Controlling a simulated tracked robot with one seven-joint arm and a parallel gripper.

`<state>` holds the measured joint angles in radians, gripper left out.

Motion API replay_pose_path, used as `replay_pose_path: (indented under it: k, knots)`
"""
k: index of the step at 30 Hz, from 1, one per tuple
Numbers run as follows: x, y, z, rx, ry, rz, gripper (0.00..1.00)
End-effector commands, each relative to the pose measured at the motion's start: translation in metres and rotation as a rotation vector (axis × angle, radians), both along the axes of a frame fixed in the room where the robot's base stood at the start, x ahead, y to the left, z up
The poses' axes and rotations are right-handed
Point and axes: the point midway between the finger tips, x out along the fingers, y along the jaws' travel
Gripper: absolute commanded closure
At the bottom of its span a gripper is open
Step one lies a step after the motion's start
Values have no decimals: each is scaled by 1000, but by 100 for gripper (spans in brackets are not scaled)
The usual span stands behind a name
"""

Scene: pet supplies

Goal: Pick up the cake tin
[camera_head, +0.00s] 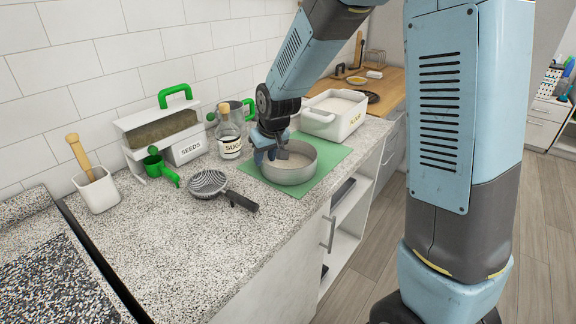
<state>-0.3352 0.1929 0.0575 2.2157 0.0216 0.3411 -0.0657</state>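The cake tin (293,176) is a round, shallow grey metal tin. It sits on a green mat (331,161) on the speckled counter. My gripper (268,155) points down at the tin's left rim, and part of it overlaps the tin in the picture. The fingertips are small and partly hidden, so I cannot tell whether they are closed on the rim. The tin looks level and resting on the mat.
A sugar bottle (229,138) and a metal can with green handles (239,109) stand left of my gripper. A white flour container (335,117) is behind the tin. A strainer (208,184) lies in front to the left. A seeds box (187,149) stands farther left.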

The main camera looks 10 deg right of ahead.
Motion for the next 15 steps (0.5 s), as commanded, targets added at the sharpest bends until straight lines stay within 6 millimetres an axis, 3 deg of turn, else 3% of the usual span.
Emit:
replay_pose_path:
  k: [15]
  knots:
    - [18,5,-44,-1,1,0,65]
